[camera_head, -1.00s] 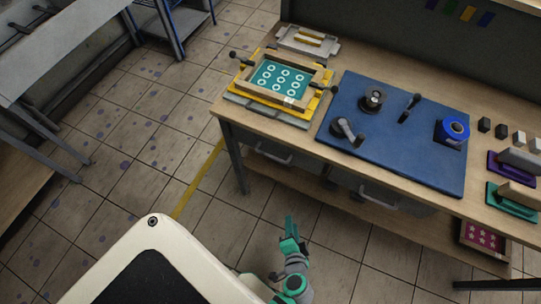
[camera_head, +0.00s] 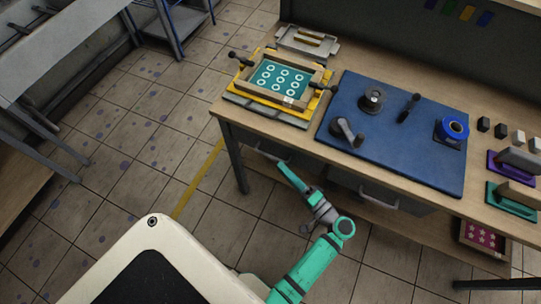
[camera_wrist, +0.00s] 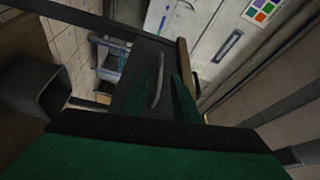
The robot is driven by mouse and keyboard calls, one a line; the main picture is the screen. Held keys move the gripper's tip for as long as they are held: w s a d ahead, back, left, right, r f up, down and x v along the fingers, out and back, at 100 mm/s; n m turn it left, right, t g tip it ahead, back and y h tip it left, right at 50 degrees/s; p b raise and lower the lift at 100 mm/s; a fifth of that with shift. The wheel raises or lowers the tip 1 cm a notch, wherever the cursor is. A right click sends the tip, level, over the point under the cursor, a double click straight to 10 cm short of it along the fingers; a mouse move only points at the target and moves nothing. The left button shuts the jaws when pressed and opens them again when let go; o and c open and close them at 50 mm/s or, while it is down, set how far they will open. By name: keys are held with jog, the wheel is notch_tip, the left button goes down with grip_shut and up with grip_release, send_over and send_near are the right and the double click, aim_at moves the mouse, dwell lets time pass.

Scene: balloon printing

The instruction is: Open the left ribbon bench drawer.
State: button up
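The left ribbon bench drawer is a dark grey drawer under the bench's left part. Its pale bar handle (camera_head: 268,155) shows just beside my fingertips, partly covered by them. My green gripper (camera_head: 282,167) reaches up to this drawer front from the lower right. A gap shows there between handle and fingers. The drawer looks closed.
A second drawer with a handle (camera_head: 378,197) sits further right under the bench. The bench top (camera_head: 225,105) carries a framed printing screen (camera_head: 272,82) and a blue mat (camera_head: 390,150) with tools. A bench leg (camera_head: 234,160) stands left of the drawer. The floor in front is clear.

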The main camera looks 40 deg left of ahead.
aim_at(271, 156)
jog(key=a, duration=0.5)
jog(key=w+a, duration=0.1)
jog(key=a, duration=0.1)
jog(key=shift+a+r, duration=0.2)
jog(key=shift+r, duration=0.05)
grip_shut()
